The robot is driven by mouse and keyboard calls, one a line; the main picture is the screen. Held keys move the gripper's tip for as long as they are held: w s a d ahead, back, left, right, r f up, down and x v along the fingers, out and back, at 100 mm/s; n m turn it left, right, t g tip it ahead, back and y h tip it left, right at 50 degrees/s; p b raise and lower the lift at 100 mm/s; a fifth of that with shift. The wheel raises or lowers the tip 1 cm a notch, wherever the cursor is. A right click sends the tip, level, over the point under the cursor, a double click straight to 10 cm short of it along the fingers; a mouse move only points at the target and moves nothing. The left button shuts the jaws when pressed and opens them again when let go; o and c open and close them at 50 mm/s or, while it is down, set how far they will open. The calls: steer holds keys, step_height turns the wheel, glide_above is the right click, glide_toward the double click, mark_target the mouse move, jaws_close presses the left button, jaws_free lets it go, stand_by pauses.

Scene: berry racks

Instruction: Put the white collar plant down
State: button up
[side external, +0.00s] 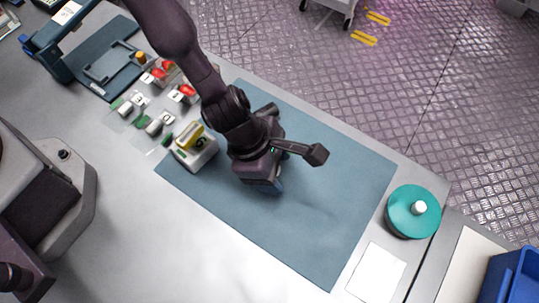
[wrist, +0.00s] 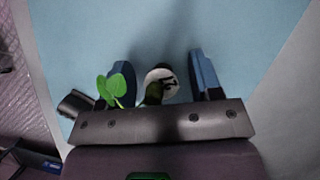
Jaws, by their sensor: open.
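The white collar plant shows in the wrist view, with a white collar (wrist: 161,80) bearing a dark mark and green leaves (wrist: 117,88) to its left. It is between the two blue fingers of my gripper (wrist: 163,78). The fingers are open, with a visible gap between the collar and the right finger. In the side view my gripper (side external: 262,184) is low over the middle of the blue mat (side external: 325,205) and hides the plant. I cannot tell whether the plant's base touches the mat.
A white block with a yellow top (side external: 196,155) stands close left of my gripper. Several small items with red and green parts lie farther left, near a dark tray (side external: 122,80). A teal round container (side external: 401,225) stands at right. The mat's right part is clear.

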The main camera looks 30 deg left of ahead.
steer(key=v, duration=1.2)
steer(key=shift+r, duration=0.1)
steer(key=w+a+r+n+t+y, duration=0.1)
steer(key=a+r+n+t+y, duration=0.15)
steer(key=a+r+n, duration=0.7)
steer(key=w+a+r+n+t+y, duration=0.15)
steer(key=a+r+n+y, duration=0.3)
steer(key=a+n, duration=1.05)
steer(key=s+a+r+n+h, duration=0.1)
steer(key=s+r+n, duration=0.3)
steer(key=n, duration=0.8)
steer(key=s+a+r+n+h, duration=0.1)
steer(key=s+a+r+n, duration=0.3)
steer(key=n, duration=0.9)
steer(key=s, duration=0.3)
steer(key=shift+r+h, duration=0.2)
steer(key=shift+h, duration=0.2)
